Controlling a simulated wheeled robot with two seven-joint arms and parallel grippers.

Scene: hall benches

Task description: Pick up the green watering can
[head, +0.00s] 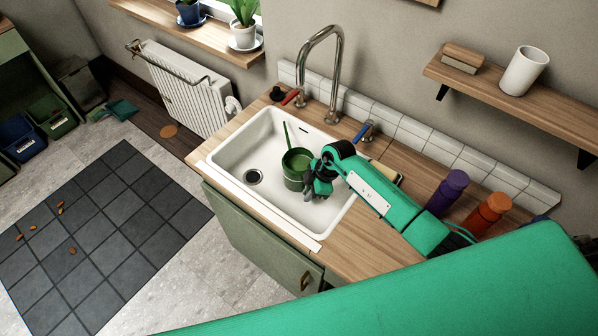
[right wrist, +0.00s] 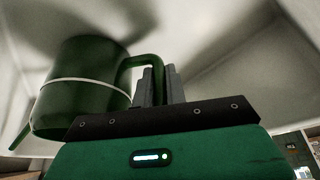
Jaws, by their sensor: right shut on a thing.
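The green watering can (head: 294,170) is in the white sink (head: 232,132), toward its right side, with its spout pointing up and left. It also shows in the right wrist view (right wrist: 82,85), with a pale band around its body and its handle toward my jaws. My right gripper (head: 316,187) reaches in from the right and is shut on the can's handle. In the right wrist view my right gripper's fingers (right wrist: 158,86) close around the handle. Whether the can's base touches the sink floor cannot be told. My left gripper is not in view.
A chrome tap (head: 328,75) stands behind the sink. A purple bottle (head: 447,192) and an orange bottle (head: 486,215) stand on the counter at the right. A shelf (head: 500,98) with a white cup (head: 525,71) is above. Dark mat (head: 110,230) lies on the floor at left.

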